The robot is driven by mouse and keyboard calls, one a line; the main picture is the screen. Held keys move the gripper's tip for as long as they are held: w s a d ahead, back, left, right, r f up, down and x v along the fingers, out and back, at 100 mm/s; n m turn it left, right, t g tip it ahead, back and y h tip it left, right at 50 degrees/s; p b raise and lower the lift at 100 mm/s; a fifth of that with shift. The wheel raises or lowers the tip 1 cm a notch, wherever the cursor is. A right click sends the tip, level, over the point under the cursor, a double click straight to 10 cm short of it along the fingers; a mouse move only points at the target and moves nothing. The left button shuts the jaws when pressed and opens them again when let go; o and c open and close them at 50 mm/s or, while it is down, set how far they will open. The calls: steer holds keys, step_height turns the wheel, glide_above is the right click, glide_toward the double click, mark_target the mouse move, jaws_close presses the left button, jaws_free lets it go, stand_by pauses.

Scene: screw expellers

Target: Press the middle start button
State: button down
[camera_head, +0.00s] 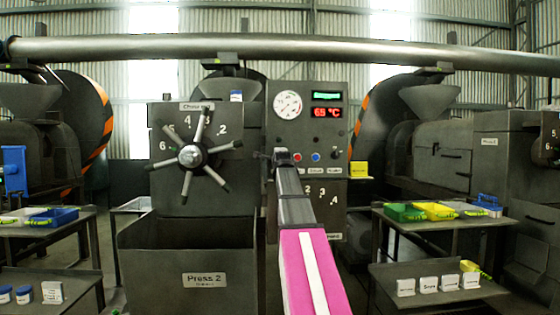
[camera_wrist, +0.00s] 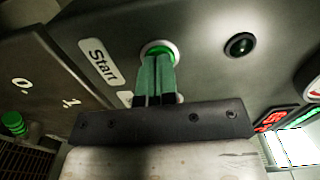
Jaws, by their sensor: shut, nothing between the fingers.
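The control panel (camera_head: 327,131) of the middle press stands straight ahead. In the wrist view, a green button with a pale ring (camera_wrist: 158,46) sits beside a white "Start" label (camera_wrist: 101,63). My gripper (camera_wrist: 156,66) is shut and empty, its fingertips right at the green button and covering part of it. I cannot tell whether they touch it or whether it is pressed in. In the head view my gripper (camera_head: 279,156) is at the panel's left side and hides the green button. A red button (camera_head: 298,157) and a blue button (camera_head: 315,157) show to its right.
A wheel with several spokes (camera_head: 191,156) juts out left of my gripper. The press's hopper bin (camera_head: 189,250) stands below it. A gauge (camera_head: 288,105) and a red "65 °C" display (camera_head: 327,113) sit above. Tables with trays (camera_head: 430,212) stand at both sides.

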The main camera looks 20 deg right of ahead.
steer(key=shift+w, duration=0.15)
steer(key=shift+x, duration=0.8)
steer(key=shift+w+d+r, duration=0.1)
steer(key=shift+r, duration=0.05)
steer(key=v, duration=1.5)
